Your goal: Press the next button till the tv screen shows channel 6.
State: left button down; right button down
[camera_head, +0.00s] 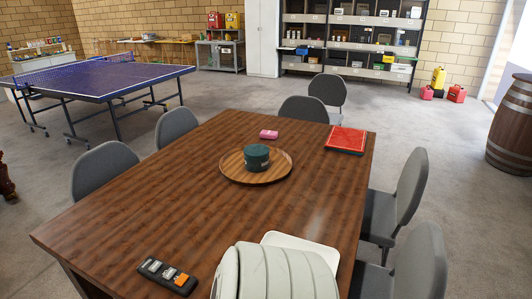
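A black handheld control (167,276) with several light buttons and an orange one lies on the near left part of the brown wooden table (130,215). Its button labels are too small to read, so I cannot tell which one is the next button. No tv screen shows in this view, so no channel number can be seen. Neither of my grippers is in view.
A pale ribbed object (275,272) and a white flat thing (300,243) fill the near table edge. A round wooden tray (238,176) holds a dark green tin (257,157). A red box (346,139) and pink item (269,134) lie beyond. Grey chairs surround the table.

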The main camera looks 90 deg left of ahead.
aim_at(171, 273)
jog(key=k+j+u, duration=0.15)
jog(key=k+j, duration=0.75)
jog(key=k, duration=0.3)
jog(key=k+j+u, duration=0.2)
jog(key=k+j, duration=0.8)
jog(key=k, duration=0.15)
